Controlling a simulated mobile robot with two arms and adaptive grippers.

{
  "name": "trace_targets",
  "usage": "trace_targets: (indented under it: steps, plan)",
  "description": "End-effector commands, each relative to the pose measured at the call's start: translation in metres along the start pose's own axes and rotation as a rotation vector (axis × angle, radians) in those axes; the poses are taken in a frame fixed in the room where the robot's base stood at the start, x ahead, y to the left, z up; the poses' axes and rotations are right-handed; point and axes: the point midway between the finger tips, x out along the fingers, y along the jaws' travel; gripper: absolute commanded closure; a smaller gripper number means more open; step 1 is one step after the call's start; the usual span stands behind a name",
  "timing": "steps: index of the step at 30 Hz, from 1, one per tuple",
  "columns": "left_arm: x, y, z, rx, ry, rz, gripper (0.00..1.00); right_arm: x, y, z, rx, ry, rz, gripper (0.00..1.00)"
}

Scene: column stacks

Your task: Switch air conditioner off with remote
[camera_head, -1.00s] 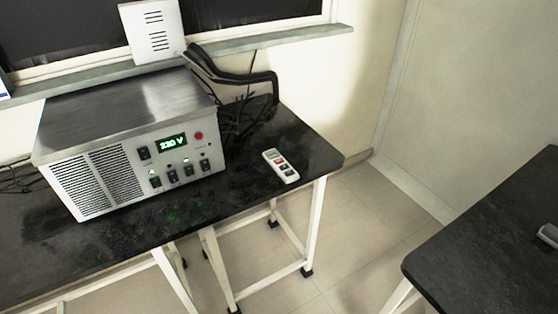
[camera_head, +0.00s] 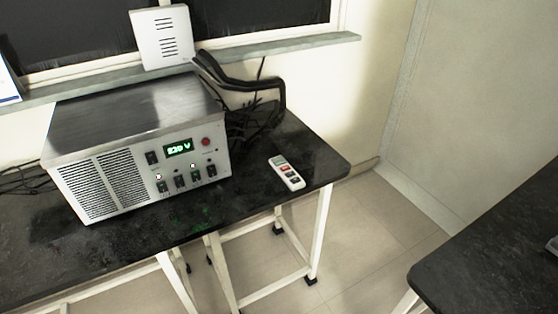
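A white remote (camera_head: 286,173) with a small grey display and red and dark buttons lies flat on the black tabletop (camera_head: 310,150), near its right end. No air conditioner shows in this view. Neither of my grippers is in view, and nothing touches the remote.
A metal power unit (camera_head: 137,140) with a green display stands left of the remote. Black cables (camera_head: 250,125) lie behind it. A white box (camera_head: 162,37) stands on the window sill (camera_head: 290,45). Another black table (camera_head: 500,255) is at the right, with open floor (camera_head: 370,235) between.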

Motion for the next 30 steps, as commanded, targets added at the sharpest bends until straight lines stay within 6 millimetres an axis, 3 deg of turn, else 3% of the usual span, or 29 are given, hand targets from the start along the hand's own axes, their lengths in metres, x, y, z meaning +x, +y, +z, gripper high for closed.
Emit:
trace_targets:
  steps: [3,8,30]
  plan:
    - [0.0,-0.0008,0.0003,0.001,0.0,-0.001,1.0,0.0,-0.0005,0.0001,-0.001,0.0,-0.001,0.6]
    - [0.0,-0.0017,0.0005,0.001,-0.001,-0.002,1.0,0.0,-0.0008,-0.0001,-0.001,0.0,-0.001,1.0]
    - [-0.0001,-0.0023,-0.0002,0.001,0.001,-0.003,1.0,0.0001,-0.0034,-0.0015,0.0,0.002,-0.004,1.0]
